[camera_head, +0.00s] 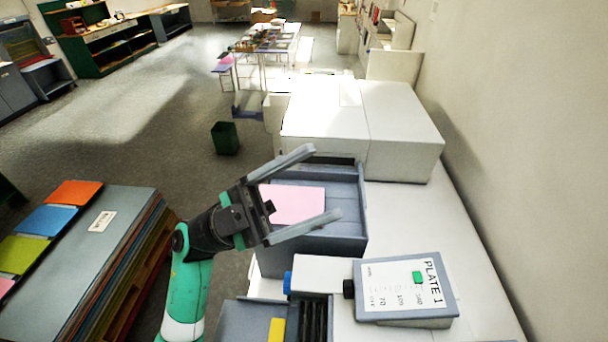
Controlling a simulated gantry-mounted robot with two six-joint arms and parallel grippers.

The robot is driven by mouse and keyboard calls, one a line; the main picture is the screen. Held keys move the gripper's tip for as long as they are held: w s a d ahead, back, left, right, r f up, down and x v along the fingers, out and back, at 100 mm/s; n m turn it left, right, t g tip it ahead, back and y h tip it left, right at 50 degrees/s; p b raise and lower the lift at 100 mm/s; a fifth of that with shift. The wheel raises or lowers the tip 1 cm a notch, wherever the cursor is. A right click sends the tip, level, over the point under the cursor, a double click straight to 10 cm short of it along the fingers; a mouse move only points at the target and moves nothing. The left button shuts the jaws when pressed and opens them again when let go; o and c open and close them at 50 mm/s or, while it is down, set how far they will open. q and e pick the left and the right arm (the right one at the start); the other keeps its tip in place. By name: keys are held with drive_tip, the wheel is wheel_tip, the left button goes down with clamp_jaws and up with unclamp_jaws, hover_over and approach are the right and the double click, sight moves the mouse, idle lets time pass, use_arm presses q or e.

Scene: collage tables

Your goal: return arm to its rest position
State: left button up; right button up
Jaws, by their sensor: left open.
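My left gripper (326,184) comes in from the lower left on a green and white arm. Its two long grey fingers are spread wide apart with nothing between them that they hold. The fingers are over a grey open-topped tray (361,200), in which a pink sheet (298,204) lies. The picture does not settle how high the fingers are above the tray. My right gripper is not in view.
A device with a "PLATE 1" panel (405,288) stands at the lower right, with a yellow piece (277,329) nearby. Coloured sheets lie on a grey stack (123,240) at left. White boxes (404,127) stand behind the tray. A dark green bin (225,138) stands on the floor.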

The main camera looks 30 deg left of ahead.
use_arm(q)
drive_tip(key=shift+s+r, duration=0.15)
drive_tip(key=shift+r, duration=0.25)
